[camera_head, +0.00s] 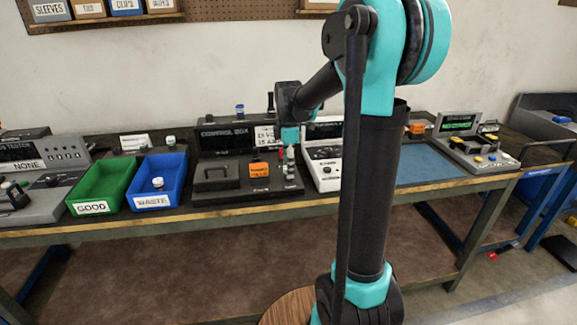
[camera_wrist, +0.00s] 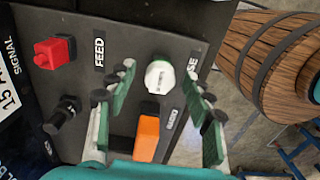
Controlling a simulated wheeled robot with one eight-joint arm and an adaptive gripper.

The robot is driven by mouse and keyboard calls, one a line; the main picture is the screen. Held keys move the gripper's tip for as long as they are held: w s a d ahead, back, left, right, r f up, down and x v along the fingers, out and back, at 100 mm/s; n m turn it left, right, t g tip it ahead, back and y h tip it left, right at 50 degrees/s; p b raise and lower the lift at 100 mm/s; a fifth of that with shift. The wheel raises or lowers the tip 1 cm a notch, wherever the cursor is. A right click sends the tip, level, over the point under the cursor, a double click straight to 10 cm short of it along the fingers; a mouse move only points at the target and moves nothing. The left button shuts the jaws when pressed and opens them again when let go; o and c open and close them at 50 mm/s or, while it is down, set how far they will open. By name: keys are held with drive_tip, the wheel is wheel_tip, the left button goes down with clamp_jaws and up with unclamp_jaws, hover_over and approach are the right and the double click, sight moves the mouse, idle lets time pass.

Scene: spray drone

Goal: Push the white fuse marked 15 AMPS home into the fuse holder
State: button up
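In the wrist view a white fuse (camera_wrist: 160,77) stands end-on in the dark panel beside a label reading partly "SE". Its 15 AMPS marking cannot be read, and the fuse holder under it is hidden by its cap. My gripper (camera_wrist: 160,73) is open, its green-padded fingers on either side of the fuse with visible gaps. In the head view my gripper (camera_head: 290,148) is over the right part of the control box (camera_head: 222,168). The fuse is too small there to make out clearly.
An orange part (camera_wrist: 148,137), a red connector (camera_wrist: 54,52) labelled FEED and a black knob (camera_wrist: 66,110) are close by on the panel. A green GOOD bin (camera_head: 92,208) and a blue WASTE bin (camera_head: 155,202) holding a white-capped piece stand left. A white instrument (camera_head: 328,177) stands close right.

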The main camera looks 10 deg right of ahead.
drive_tip(key=shift+r, duration=0.1)
wheel_tip(320, 180, up, 12)
idle(0.6)
drive_tip(key=shift+f, duration=0.2)
drive_tip(key=s+d+f+m+t, duration=0.2)
drive_tip(key=s+f+m, duration=0.7)
drive_tip(key=s+f, duration=0.2)
drive_tip(key=s+d+f+m+t, duration=0.2)
drive_tip(key=s+f+m, duration=0.7)
drive_tip(key=s+f, duration=0.2)
drive_tip(key=shift+f, duration=0.35)
idle(0.4)
